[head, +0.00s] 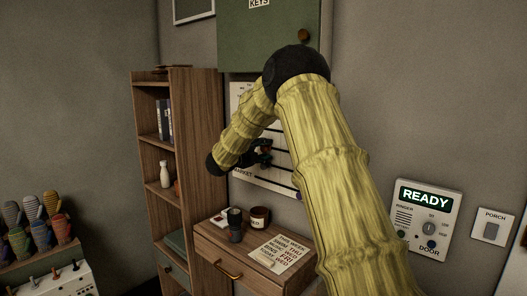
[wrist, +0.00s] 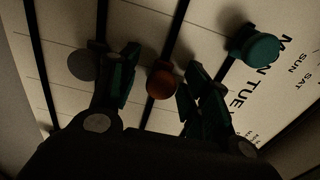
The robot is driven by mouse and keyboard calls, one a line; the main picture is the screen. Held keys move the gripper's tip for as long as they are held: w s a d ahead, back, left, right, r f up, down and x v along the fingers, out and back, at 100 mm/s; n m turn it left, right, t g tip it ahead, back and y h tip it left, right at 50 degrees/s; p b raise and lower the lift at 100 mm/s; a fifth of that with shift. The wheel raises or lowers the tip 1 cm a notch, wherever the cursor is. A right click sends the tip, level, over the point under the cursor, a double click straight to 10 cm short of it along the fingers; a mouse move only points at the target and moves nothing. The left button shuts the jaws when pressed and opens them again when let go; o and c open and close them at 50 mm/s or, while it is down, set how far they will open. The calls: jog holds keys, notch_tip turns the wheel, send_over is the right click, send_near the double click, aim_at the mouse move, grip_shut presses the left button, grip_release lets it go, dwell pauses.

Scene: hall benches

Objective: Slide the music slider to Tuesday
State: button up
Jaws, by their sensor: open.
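The white slider board (head: 247,98) hangs on the wall, with dark rails across it; my arm hides much of it. In the wrist view the board (wrist: 60,20) carries printed days, with TUE, SAT and SUN readable near a teal knob (wrist: 257,48). An orange-brown knob (wrist: 161,82) sits between the fingertips of my open gripper (wrist: 158,84); I cannot tell whether either finger touches it. A grey knob (wrist: 82,66) is just left of the left finger. In the head view my gripper (head: 264,152) is at the board. I cannot read which slider is music.
Below the board, a wooden cabinet (head: 215,242) holds a dark cup (head: 235,224), a brown jar (head: 260,216) and a written note (head: 283,252). A tall shelf (head: 190,100) stands left. A green key cabinet (head: 250,45) hangs above. A door panel (head: 427,215) is at right.

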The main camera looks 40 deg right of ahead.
jog(key=a, duration=1.2)
jog(key=shift+s, duration=0.45)
jog(key=shift+d, duration=0.1)
